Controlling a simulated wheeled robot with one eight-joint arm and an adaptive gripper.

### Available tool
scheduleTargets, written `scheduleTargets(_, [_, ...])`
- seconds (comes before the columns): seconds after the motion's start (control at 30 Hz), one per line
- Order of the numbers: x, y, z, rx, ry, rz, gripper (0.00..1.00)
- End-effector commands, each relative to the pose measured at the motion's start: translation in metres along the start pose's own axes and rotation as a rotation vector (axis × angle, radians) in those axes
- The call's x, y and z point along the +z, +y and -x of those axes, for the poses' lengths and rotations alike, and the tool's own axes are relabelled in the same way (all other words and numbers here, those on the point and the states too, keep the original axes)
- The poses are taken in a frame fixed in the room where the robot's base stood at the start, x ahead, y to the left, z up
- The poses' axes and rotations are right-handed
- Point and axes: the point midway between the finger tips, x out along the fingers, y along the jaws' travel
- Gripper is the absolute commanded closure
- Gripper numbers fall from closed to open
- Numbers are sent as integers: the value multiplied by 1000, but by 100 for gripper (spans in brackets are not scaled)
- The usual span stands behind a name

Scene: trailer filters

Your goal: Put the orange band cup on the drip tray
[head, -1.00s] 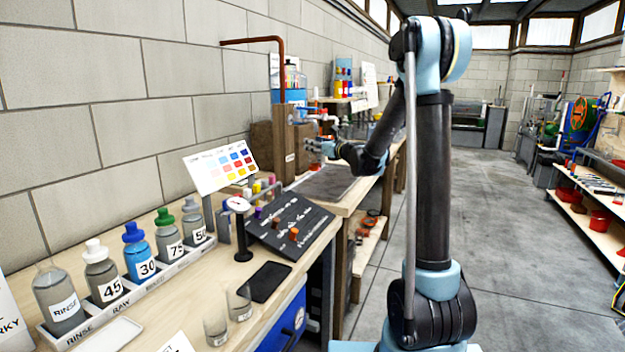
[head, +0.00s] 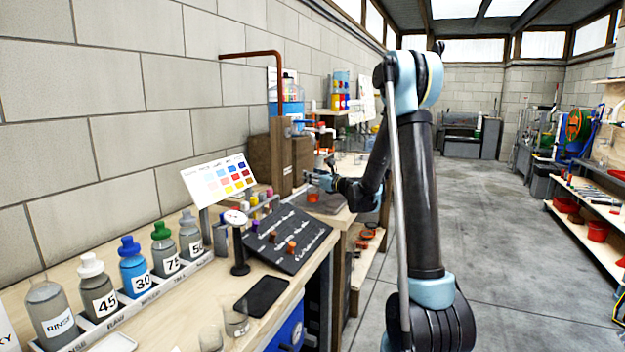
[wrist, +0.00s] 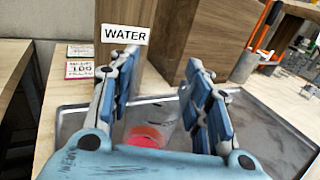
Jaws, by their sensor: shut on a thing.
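A clear cup with an orange-red band (wrist: 148,136) stands between the fingers of my gripper (wrist: 158,95) in the wrist view. My gripper is shut on it. The grey metal drip tray (wrist: 262,135) spreads around and below the cup. In the head view my gripper (head: 318,181) is above the drip tray (head: 331,205), and the orange band (head: 313,197) shows just below the fingers. The cup's base is hidden, so I cannot tell whether it touches the tray.
A wooden block with a WATER label (wrist: 125,34) stands behind the tray. A metal can with an orange-handled tool (wrist: 245,65) is at the back right. Small price-like cards (wrist: 80,69) lie left of the tray. Numbered bottles (head: 133,265) line the near bench.

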Motion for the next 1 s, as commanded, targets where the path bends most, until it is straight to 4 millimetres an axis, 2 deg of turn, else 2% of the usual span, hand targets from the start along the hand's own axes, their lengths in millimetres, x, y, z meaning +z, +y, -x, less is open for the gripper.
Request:
scheduleTargets(0.1, [-1,0,0,0,0,0,78])
scheduleTargets(0.13, [-2,0,0,0,0,0,53])
scheduleTargets(0.2, [-1,0,0,0,0,0,38])
scheduleTargets(0.23, [-1,0,0,0,0,0,35])
scheduleTargets(0.67, [0,0,3,0,0,0,35])
scheduleTargets(0.77, [0,-1,14,-2,0,0,35])
scheduleTargets(1.0, [0,0,59,-1,0,0,35])
